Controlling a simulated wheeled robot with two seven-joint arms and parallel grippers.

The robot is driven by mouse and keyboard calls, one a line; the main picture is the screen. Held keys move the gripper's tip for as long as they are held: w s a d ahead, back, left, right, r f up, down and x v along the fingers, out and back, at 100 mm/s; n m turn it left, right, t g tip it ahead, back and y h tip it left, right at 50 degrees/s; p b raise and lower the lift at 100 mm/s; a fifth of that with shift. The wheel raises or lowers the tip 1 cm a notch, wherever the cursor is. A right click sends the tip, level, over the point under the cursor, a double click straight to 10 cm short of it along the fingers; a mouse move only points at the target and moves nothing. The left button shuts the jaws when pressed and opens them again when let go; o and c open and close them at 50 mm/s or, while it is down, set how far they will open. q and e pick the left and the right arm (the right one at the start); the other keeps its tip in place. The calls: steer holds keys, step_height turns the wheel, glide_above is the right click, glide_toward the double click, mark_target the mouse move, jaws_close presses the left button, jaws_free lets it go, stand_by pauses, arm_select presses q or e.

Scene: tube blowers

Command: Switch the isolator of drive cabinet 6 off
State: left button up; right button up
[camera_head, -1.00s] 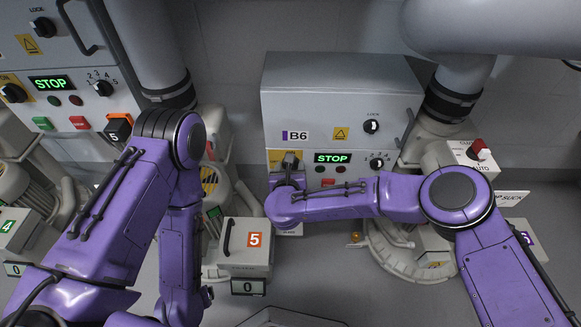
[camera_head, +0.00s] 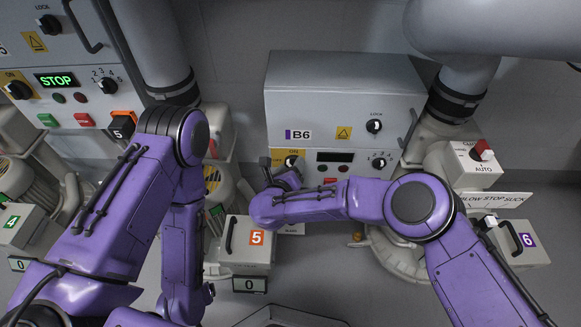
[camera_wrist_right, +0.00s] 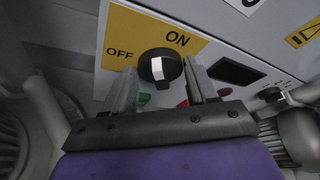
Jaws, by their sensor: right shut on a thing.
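Drive cabinet B6 (camera_head: 345,95) is the grey box at the middle back of the head view. Its isolator is a black rotary knob (camera_wrist_right: 160,66) with a white mark, on a yellow plate (camera_wrist_right: 140,38) marked ON and OFF. The isolator knob also shows small in the head view (camera_head: 291,160). My right gripper (camera_wrist_right: 161,88) is shut on the knob, one finger on each side. In the head view the right gripper (camera_head: 280,173) is turned at a slant before the panel. The cabinet's display (camera_head: 335,156) is dark. My left gripper is not in view.
Cabinet 5 (camera_head: 80,55) at the left shows a lit STOP display. Below B6 stand a grey box numbered 5 (camera_head: 247,262) and, at right, a box numbered 6 (camera_head: 520,254). A selector box (camera_head: 478,160) marked AUTO is right of B6.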

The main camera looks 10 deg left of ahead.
steer(key=o, duration=1)
steer(key=p+v, duration=0.3)
steer(key=v, duration=0.7)
steer(key=shift+s+p, duration=0.3)
